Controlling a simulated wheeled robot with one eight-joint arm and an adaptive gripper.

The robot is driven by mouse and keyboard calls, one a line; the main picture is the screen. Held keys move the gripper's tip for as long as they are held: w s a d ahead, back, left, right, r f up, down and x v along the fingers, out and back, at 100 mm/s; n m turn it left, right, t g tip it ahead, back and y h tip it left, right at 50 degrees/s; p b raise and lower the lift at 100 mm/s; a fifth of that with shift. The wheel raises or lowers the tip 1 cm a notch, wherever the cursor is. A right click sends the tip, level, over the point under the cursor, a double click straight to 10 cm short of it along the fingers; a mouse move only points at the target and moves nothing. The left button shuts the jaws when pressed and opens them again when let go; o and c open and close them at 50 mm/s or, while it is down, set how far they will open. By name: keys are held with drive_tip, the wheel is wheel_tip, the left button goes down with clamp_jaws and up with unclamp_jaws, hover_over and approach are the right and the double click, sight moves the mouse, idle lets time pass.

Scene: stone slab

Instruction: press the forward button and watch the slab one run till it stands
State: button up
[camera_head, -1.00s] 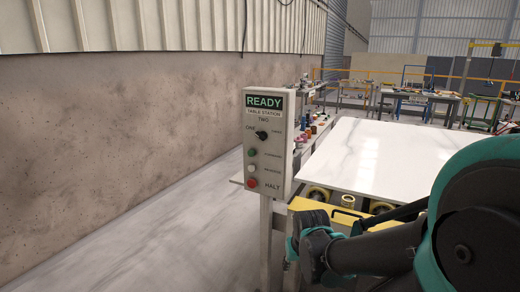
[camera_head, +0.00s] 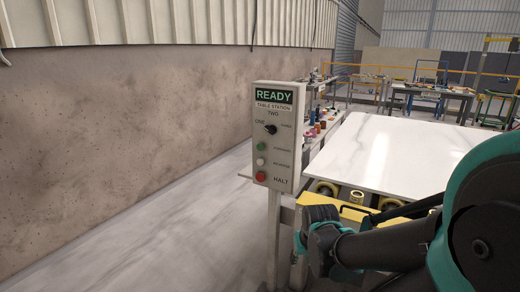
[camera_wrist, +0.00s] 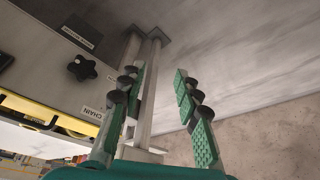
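The control panel (camera_head: 284,190) stands on a post in the middle of the head view, its display (camera_head: 273,95) reading READY. Below the display are a black selector knob (camera_head: 270,129), a green button (camera_head: 262,146), a white button (camera_head: 260,161) and a red button (camera_head: 261,176) beside HALT. The small labels by the green and white buttons are hard to read. My gripper (camera_wrist: 156,75) is open and empty in the wrist view, low in front of the table and right of the panel post, apart from the buttons.
The yellow table frame (camera_head: 350,212) with rollers lies under the slab's near edge. In the wrist view, a black star knob (camera_wrist: 82,67) and a CHAIN label (camera_wrist: 92,114) show on the table side. A concrete wall (camera_head: 120,140) runs along the left; the floor before it is clear.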

drive_tip(key=shift+c, duration=0.3)
clamp_jaws()
idle(1.1)
